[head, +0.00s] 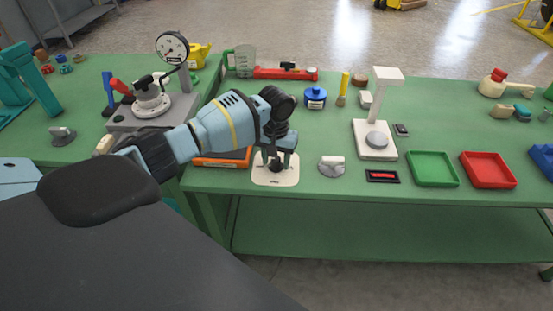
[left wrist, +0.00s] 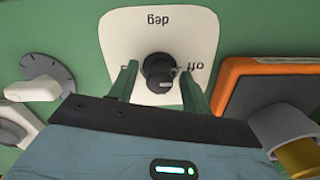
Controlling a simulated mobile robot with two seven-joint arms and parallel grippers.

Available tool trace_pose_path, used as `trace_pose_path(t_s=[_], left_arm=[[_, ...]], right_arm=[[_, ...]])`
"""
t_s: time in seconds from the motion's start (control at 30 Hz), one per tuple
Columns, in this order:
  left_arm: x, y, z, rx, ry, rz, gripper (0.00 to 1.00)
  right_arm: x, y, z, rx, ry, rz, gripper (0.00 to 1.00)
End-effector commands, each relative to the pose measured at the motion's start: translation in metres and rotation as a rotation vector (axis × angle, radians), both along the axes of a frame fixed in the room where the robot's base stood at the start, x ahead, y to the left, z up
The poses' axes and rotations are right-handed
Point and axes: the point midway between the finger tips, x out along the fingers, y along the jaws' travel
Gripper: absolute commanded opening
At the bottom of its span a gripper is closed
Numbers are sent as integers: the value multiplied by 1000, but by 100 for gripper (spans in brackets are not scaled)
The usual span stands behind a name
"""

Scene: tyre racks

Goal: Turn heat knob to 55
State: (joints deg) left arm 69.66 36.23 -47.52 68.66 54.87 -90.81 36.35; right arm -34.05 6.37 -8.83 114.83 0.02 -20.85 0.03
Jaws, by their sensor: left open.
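The heat knob is a black knob (head: 276,167) on a white plate (head: 262,180) at the front edge of the green bench. In the left wrist view the knob (left wrist: 159,72) sits on the white plate (left wrist: 150,24), which bears the upside-down words "deg" and "off". My left gripper (head: 276,152) is over the knob, pointing down. In the left wrist view its open fingers (left wrist: 160,76) stand on both sides of the knob, with gaps visible. My right gripper is not in view.
An orange-framed dark device (left wrist: 262,85) lies beside the plate, and a grey-white dial (head: 331,166) on the other side. A white stand (head: 376,143), a green tray (head: 433,169) and a red tray (head: 488,170) stand further right. Bench space behind the knob is fairly clear.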

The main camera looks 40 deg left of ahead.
Motion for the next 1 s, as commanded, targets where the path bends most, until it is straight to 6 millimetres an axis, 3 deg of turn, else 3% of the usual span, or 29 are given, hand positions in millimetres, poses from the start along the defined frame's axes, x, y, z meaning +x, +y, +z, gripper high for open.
trace_pose_path(t_s=[0.27, 0.6, 1.0], left_arm=[[0, 0, -1, 0, -1, -1, 48], [0, 0, -1, -1, -1, -1, 4], [1, -1, 1, -1, -2, -78, 4]], right_arm=[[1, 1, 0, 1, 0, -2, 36], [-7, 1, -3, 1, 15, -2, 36], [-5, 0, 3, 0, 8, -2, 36]])
